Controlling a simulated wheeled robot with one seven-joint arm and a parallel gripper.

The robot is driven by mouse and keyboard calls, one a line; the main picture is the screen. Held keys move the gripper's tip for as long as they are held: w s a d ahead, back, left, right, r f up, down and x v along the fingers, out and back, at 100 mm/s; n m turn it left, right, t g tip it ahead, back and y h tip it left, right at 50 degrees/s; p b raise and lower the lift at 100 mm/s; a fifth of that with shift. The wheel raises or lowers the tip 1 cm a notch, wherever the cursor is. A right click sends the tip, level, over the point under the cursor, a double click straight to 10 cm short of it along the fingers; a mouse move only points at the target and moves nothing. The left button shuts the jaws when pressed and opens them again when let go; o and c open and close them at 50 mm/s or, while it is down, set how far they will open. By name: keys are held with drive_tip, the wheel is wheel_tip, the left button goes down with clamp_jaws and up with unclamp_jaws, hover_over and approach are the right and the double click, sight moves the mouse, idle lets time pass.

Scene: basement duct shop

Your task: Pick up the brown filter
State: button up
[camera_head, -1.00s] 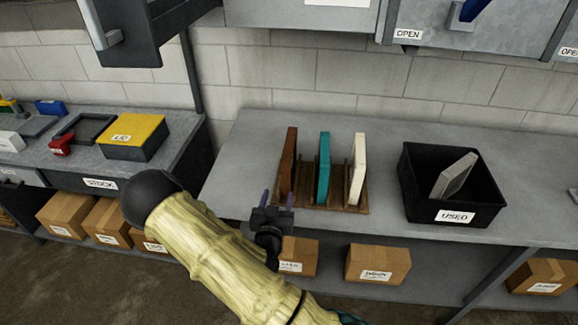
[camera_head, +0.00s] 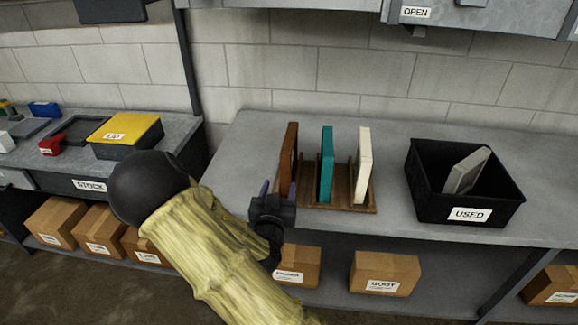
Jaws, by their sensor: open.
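The brown filter (camera_head: 289,152) stands upright in the leftmost slot of a wooden rack (camera_head: 343,202) on the grey bench. A teal filter (camera_head: 326,165) and a white filter (camera_head: 363,166) stand to its right in the same rack. My gripper (camera_head: 278,188) is open at the front of the brown filter's lower part, with a purple finger on either side of its near edge as seen from here. I cannot tell whether the fingers touch it. My gripper's body hides the lower front of the filter.
A black bin (camera_head: 464,207) labelled USED, holding a grey filter (camera_head: 466,170), stands to the right on the bench. A yellow-lidded box (camera_head: 125,133) is on the left bench. Cardboard boxes (camera_head: 385,272) sit on the shelf below. The bench left of the rack is clear.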

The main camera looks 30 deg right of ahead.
sight(285, 171)
drive_tip(key=shift+s+d+f+b, duration=0.15)
drive_tip(key=shift+f+b, duration=0.15)
drive_tip(key=shift+b, duration=0.4)
drive_tip(key=x, duration=0.2)
drive_tip(key=p+x, duration=0.1)
drive_tip(key=x, duration=0.1)
drive_tip(key=p+x, duration=0.1)
drive_tip(key=x, duration=0.2)
drive_tip(key=shift+r, duration=0.3)
drive_tip(key=shift+w+d+f, duration=0.1)
drive_tip(key=shift+w, duration=0.2)
drive_tip(key=shift+s, duration=0.1)
drive_tip(key=shift+d, duration=0.1)
drive_tip(key=shift+w+d, duration=0.15)
drive_tip(key=shift+w, duration=0.1)
drive_tip(key=p+x, duration=0.1)
drive_tip(key=x, duration=0.2)
drive_tip(key=shift+w+d+p, duration=0.2)
drive_tip(key=shift+d+p, duration=0.1)
drive_tip(key=shift+w+d, duration=0.25)
drive_tip(key=shift+w, duration=0.25)
drive_tip(key=shift+s+d, duration=0.1)
drive_tip(key=shift+s, duration=0.1)
